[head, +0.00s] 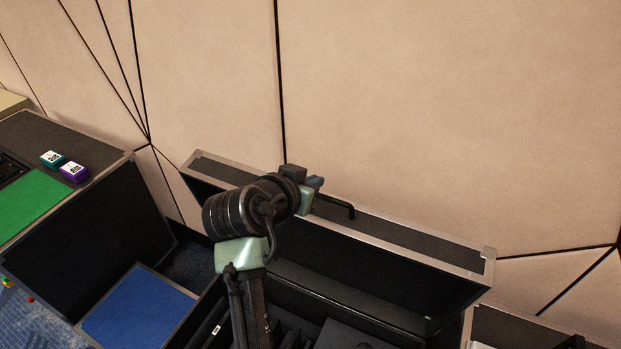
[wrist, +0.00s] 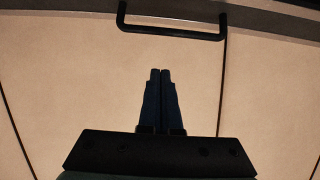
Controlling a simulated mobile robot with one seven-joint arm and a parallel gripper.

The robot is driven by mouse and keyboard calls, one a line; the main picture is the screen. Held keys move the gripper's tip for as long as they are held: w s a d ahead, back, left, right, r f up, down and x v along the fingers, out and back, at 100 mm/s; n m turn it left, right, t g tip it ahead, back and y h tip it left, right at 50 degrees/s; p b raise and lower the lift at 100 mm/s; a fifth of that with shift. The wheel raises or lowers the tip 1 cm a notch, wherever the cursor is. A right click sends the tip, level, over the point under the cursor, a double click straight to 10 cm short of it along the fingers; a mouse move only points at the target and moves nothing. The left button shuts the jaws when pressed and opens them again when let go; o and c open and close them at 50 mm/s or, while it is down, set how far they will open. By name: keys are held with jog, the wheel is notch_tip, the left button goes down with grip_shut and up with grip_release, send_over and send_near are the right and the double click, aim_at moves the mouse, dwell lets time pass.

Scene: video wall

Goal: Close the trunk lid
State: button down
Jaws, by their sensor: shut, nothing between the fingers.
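The trunk lid (head: 400,240) stands open and raised in the head view, a dark panel with a metal-edged rim along its top. A black bar handle (head: 340,207) sticks out near the middle of that rim; the handle also shows across the top of the wrist view (wrist: 172,31). The trunk body (head: 290,315) lies below the lid, dark inside with dividers, partly hidden by my arm. My gripper (head: 318,182) is by the lid's top edge, left of the handle in the head view. In the wrist view its fingers (wrist: 160,72) are together, empty and apart from the handle.
A beige panelled wall (head: 420,100) rises behind the lid. At left stands another dark case (head: 100,230) with a green mat (head: 35,207), a teal box (head: 52,158) and a purple box (head: 74,171) on top. A blue panel (head: 140,310) lies low at left.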

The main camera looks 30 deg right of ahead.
aim_at(322, 197)
jog(key=p+x, duration=0.1)
jog(key=x, duration=0.8)
jog(key=shift+d, duration=0.35)
jog(key=a+p, duration=0.1)
jog(key=s+a+f+p, duration=0.1)
jog(key=a, duration=0.1)
jog(key=shift+s, duration=0.2)
jog(key=shift+s+a+f, duration=0.2)
jog(key=shift+s, duration=0.05)
jog(key=shift+a+f, duration=0.1)
